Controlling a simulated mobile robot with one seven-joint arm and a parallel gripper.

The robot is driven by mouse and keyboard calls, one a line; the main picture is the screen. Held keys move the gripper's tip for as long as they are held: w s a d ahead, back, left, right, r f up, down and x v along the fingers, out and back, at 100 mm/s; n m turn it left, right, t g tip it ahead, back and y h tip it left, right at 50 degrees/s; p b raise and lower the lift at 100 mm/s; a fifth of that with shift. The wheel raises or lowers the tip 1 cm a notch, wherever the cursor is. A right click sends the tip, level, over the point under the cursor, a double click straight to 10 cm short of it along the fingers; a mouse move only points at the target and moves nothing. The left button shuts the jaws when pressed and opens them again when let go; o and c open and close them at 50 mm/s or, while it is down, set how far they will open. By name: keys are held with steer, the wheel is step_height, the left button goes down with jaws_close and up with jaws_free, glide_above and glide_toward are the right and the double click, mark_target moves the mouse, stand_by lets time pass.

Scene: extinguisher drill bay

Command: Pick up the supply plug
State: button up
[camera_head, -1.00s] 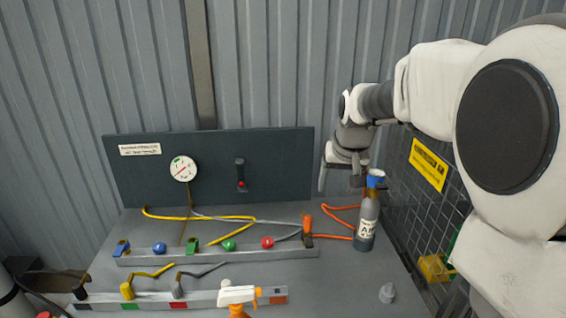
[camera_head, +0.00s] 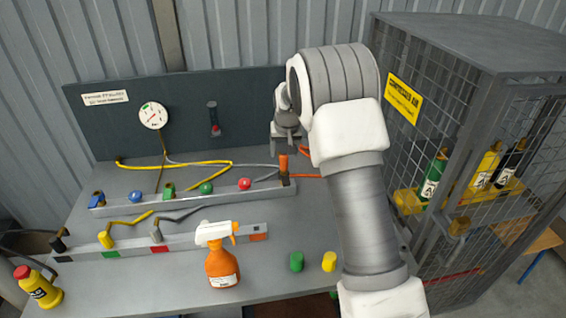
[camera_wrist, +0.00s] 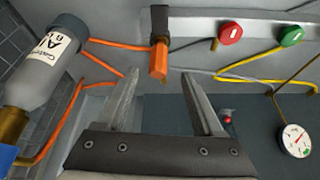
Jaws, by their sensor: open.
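An orange plug (camera_head: 283,163), the likely supply plug, stands upright at the right end of the rear rail (camera_head: 215,199). In the wrist view the plug (camera_wrist: 158,62) is orange with a dark holder beside it, and an orange hose (camera_wrist: 118,45) runs nearby towards a grey cylinder. My gripper (camera_head: 286,147) is near the plug in the head view, partly hidden by my arm. In the wrist view my gripper (camera_wrist: 160,78) is open and empty, with the plug just beyond and between its fingertips. I cannot tell the remaining gap.
A grey air cylinder (camera_wrist: 45,60) is close on the left in the wrist view; my arm hides it in the head view. Red (camera_head: 244,184) and green (camera_head: 206,188) knobs line the rail. An orange spray bottle (camera_head: 222,266) stands in front. A mesh cage (camera_head: 470,110) is at right.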

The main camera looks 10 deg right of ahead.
mark_target(284, 158)
steer(key=x, duration=0.4)
steer(key=shift+w+x, duration=0.15)
steer(key=shift+x, duration=1.15)
steer(key=shift+w+x, duration=0.15)
steer(key=shift+x, duration=1.2)
steer(key=shift+d+r, duration=0.15)
jaws_close()
